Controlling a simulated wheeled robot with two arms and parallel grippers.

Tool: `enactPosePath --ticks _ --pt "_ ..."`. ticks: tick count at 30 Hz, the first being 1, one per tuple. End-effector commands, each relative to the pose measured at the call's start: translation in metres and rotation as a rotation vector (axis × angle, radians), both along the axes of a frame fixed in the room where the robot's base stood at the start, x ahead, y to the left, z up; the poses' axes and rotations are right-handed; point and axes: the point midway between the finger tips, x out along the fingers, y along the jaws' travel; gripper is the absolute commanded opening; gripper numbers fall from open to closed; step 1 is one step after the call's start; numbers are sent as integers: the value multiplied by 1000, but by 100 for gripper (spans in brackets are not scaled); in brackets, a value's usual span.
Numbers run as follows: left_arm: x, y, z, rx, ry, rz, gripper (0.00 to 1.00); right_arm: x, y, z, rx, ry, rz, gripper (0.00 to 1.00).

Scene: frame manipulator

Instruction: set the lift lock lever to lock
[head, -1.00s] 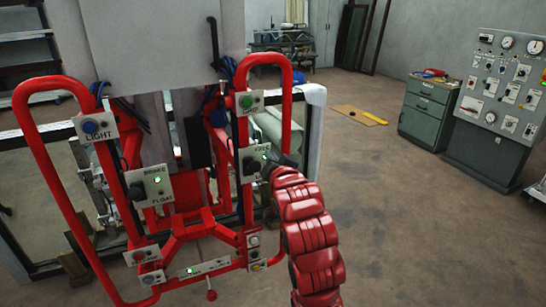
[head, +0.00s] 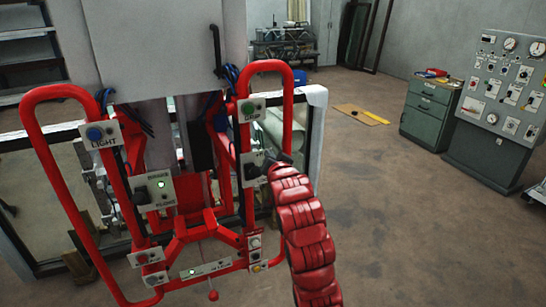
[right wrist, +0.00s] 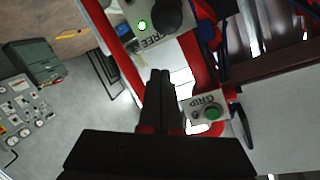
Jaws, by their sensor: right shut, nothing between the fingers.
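The panel (head: 248,157) on the right side of the red frame carries a dark knob-like lever (head: 251,171). In the right wrist view this panel reads FREE, with a lit green lamp (right wrist: 142,25) beside the black lever (right wrist: 168,14). The rest of its lettering is out of view, so I cannot read a lock mark. My right gripper (head: 270,160) is at the panel's right edge, shut and empty. In the right wrist view its fingertips (right wrist: 160,74) point toward the panel, apart from the lever in the picture. My left gripper is not in view.
A GRIP panel with a green button (head: 247,107) is above the lever panel. A LIGHT panel (head: 96,134) and a lamp panel (head: 158,188) are on the left. Red handle bars (head: 288,95) surround the controls. Open floor (head: 390,220) lies to the right, before a grey console (head: 497,110).

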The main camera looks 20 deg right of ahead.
Motion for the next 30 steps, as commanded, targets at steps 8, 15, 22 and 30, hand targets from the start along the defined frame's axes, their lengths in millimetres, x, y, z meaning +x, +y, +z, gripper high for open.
enactPosePath --ticks 8,15,22,30 --pt "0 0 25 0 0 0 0 30 1 -11 -1 3 2 0" --pt "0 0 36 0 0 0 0 20 15 -31 0 3 2 0" --pt "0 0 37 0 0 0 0 18 18 -35 0 -2 0 0" --pt "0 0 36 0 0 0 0 18 18 -36 -1 -4 0 0"
